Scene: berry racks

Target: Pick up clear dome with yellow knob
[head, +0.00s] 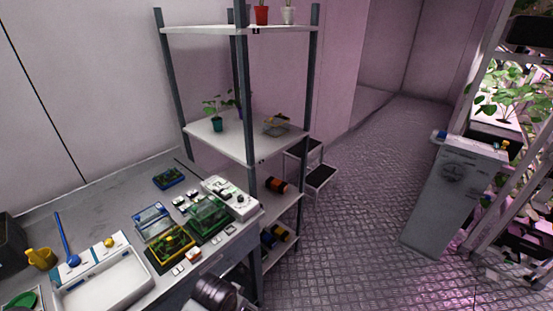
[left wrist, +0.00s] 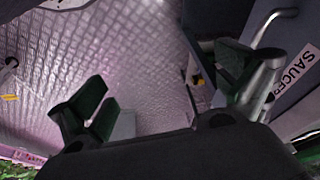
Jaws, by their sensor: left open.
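I cannot make out the clear dome for certain. In the head view a small yellow-orange knob (head: 108,242) shows on the bench at the back edge of a white tray; a clear dome under it cannot be made out. A clear container (head: 277,126) with something yellowish-brown at its top stands on the rack's middle shelf. My left gripper (left wrist: 162,85) is open in the left wrist view, with nothing between its fingers and patterned floor behind. Neither gripper can be made out in the head view.
The bench (head: 100,205) holds a white tray (head: 125,283), a yellow-framed box (head: 172,243) and a green box (head: 209,216). The rack (head: 240,145) stands beside it, with a black step stool (head: 320,177) behind. A "SAUCER" label (left wrist: 298,66) shows in the left wrist view. Open floor lies right of the rack.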

